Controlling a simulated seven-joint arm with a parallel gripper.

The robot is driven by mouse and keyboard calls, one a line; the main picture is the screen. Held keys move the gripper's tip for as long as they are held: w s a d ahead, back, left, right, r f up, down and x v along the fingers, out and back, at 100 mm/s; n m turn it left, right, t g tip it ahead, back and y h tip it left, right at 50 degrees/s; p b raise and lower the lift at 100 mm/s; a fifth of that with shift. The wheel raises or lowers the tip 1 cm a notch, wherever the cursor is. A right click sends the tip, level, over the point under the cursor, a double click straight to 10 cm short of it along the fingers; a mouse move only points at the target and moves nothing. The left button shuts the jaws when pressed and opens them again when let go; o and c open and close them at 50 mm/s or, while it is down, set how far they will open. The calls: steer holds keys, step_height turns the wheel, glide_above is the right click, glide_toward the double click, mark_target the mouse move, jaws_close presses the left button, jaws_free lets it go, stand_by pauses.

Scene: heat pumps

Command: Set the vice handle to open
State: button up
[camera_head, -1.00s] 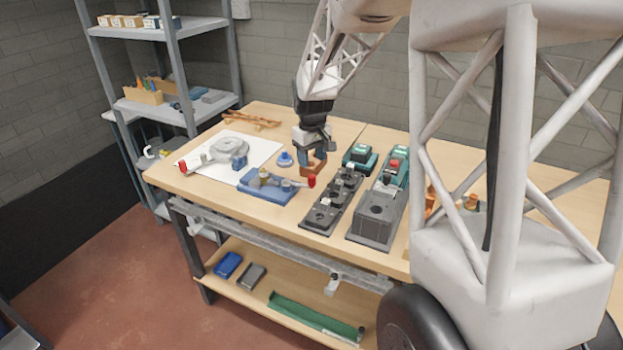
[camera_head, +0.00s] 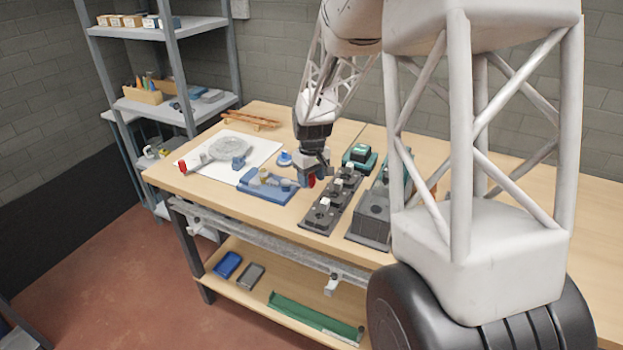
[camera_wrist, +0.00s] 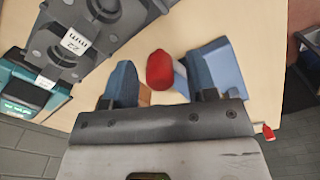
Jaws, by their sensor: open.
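The blue vice (camera_head: 262,190) lies on the bench, left of the dark block with round sockets. Its red handle end (camera_head: 311,181) sticks out at the vice's right side. My gripper (camera_head: 308,176) is down at that handle end and partly hides it. In the wrist view the red handle end (camera_wrist: 160,70) shows between the two blue fingers of my open gripper (camera_wrist: 158,78). I cannot tell whether either finger touches it. A pale blue part, likely the vice (camera_wrist: 222,65), shows beside the right finger.
The dark socket block (camera_head: 328,205) stands close to the right of my gripper, with a green device (camera_head: 359,158) behind it. A small blue knob (camera_head: 284,159) sits behind the vice.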

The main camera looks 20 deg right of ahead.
steer(key=shift+f, duration=0.25)
jaws_close()
steer(key=shift+w+d, duration=0.1)
stand_by(0.4)
steer(key=shift+w+d+n, duration=0.3)
steer(key=shift+w+n, duration=0.3)
steer(key=shift+n, duration=0.35)
steer(key=shift+w+d+n, duration=0.25)
steer(key=shift+w+n, duration=0.3)
steer(key=shift+n, duration=0.4)
steer(key=shift+w+d+r+n, duration=0.1)
steer(key=shift+w+n, duration=1.1)
steer(key=shift+n, duration=0.5)
